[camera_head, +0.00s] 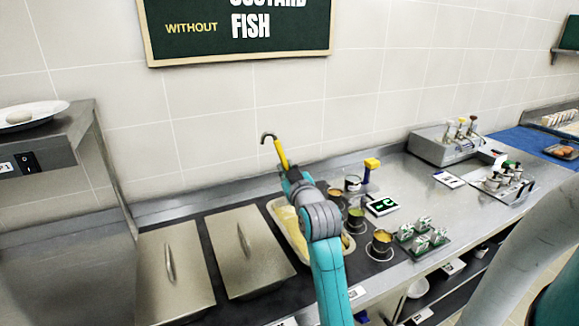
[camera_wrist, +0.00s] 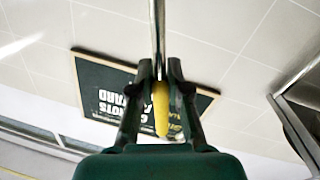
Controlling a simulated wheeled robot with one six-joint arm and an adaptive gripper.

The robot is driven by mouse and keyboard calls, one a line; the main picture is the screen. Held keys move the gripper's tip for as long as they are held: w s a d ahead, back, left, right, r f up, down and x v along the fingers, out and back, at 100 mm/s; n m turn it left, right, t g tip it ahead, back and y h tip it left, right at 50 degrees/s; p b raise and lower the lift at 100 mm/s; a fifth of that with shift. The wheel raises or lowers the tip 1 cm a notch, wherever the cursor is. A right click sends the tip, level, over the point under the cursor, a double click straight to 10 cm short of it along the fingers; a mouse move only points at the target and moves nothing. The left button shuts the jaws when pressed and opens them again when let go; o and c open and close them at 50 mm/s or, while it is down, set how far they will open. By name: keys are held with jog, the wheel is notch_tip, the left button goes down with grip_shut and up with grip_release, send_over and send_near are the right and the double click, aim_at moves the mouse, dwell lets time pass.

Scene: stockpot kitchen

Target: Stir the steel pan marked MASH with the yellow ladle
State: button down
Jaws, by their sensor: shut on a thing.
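My gripper (camera_head: 287,174) is shut on the yellow ladle (camera_head: 280,153), raised above the counter near the back wall. The ladle's hooked metal end points up and its bowl is not clearly visible. In the wrist view the ladle's yellow grip (camera_wrist: 161,110) lies between the two fingers of my gripper (camera_wrist: 160,70), with a metal shaft running to the top edge. An open steel pan (camera_head: 276,206) with pale yellow contents sits in the counter behind and below my arm, which hides much of it. No MASH marking is readable.
Two lidded pans (camera_head: 160,285) (camera_head: 222,235) lie left of the open pan. Small round pots (camera_head: 380,243) stand to its right, beside a small display (camera_head: 382,206) and several green-and-white cubes (camera_head: 421,238). A steel shelf (camera_head: 60,130) stands at left.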

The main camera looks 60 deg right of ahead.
jog(key=shift+s, duration=0.15)
notch_tip(320, 180, down, 10)
jog(key=shift+a, duration=0.15)
dwell(1.0)
jog(key=shift+a, duration=0.1)
dwell(0.6)
